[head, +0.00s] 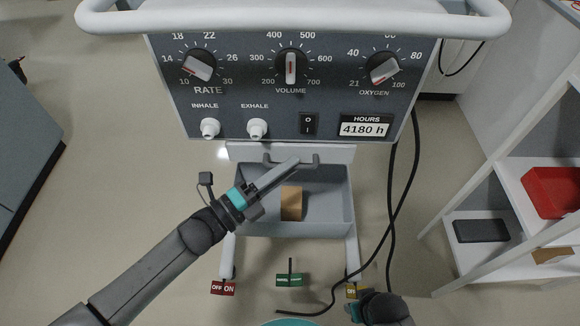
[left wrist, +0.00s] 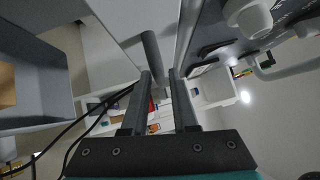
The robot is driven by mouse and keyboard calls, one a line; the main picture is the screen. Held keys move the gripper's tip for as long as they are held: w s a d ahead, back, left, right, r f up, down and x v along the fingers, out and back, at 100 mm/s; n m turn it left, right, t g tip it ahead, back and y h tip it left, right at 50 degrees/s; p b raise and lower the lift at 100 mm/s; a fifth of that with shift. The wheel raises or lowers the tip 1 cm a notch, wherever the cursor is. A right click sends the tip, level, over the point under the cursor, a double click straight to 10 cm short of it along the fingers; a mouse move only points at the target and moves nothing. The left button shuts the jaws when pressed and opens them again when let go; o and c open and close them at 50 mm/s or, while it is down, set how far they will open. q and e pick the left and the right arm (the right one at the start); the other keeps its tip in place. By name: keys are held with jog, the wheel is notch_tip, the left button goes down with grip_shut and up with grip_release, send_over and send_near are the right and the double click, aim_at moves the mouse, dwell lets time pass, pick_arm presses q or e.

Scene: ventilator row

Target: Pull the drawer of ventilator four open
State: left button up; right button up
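The ventilator (head: 290,85) faces me, with three knobs and an hours display reading 4180 h; I see no unit number. Below its panel is a pale drawer front (head: 338,152) with a grey bar handle (head: 272,159), also visible in the left wrist view (left wrist: 151,50). The drawer front sits close under the panel. My left gripper (head: 296,161) comes from the lower left.
Below the drawer, a grey open bin (head: 330,205) holds a tan box (head: 291,203). Red (head: 223,288), green (head: 289,280) and yellow (head: 351,291) pedals sit near the floor. A black cable (head: 392,210) hangs at right, before a white shelf (head: 500,250).

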pick_arm(q)
jog(key=shift+w+d+r, duration=0.1)
jog(key=shift+w+d, duration=0.2)
jog(key=shift+d, duration=0.15)
grip_shut()
dwell(1.2)
